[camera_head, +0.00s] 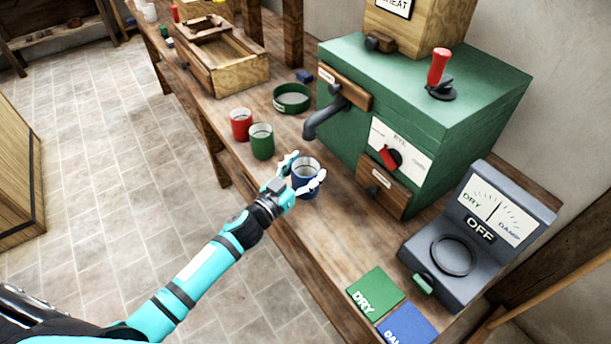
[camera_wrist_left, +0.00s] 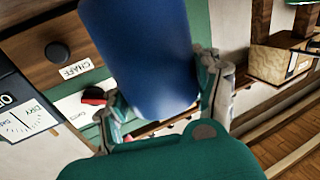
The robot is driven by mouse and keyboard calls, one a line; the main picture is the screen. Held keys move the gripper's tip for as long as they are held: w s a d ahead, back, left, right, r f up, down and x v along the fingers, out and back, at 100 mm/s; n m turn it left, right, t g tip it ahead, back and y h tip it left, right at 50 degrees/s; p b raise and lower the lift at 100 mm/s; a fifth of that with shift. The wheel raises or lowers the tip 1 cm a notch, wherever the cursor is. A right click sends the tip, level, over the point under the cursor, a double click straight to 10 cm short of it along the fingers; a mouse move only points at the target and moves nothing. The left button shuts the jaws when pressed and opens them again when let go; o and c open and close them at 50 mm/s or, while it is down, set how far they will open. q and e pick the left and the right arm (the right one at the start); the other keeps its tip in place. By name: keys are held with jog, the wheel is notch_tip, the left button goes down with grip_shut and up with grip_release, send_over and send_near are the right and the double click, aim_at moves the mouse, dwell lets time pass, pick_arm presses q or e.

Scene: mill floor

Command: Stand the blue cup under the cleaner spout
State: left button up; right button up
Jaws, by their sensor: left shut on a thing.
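The blue cup (camera_head: 308,188) is held upright between the fingers of my left gripper (camera_head: 304,172), at the front of the bench. It also fills the upper middle of the left wrist view (camera_wrist_left: 145,50). I cannot tell if its base touches the bench. The green cleaner machine (camera_head: 440,95) stands behind it. Its grey spout (camera_head: 325,118) bends down from the front, up and to the right of the cup in the head view. The cup is apart from the spout. My right gripper is out of view.
A green cup (camera_head: 262,142) and a red cup (camera_head: 241,124) stand left of the blue cup. A green round dish (camera_head: 292,98) sits behind them. The drawer marked CHAFF (camera_wrist_left: 75,55) is below the spout's right. A damp meter (camera_head: 470,245) stands at right. Bench below the spout looks clear.

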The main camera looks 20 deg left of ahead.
pick_arm(q)
jog(key=s+r+b, duration=0.1)
jog(key=s+b, duration=0.1)
jog(key=s, duration=1.3)
jog(key=s+a+r+n+t+y, duration=0.1)
jog(key=s+a+r+n+y, duration=0.1)
jog(key=s+r+n+y, duration=0.2)
notch_tip(320, 180, up, 2)
jog(key=shift+s+y, duration=1.1)
jog(key=shift+s, duration=0.1)
jog(key=shift+d, duration=0.1)
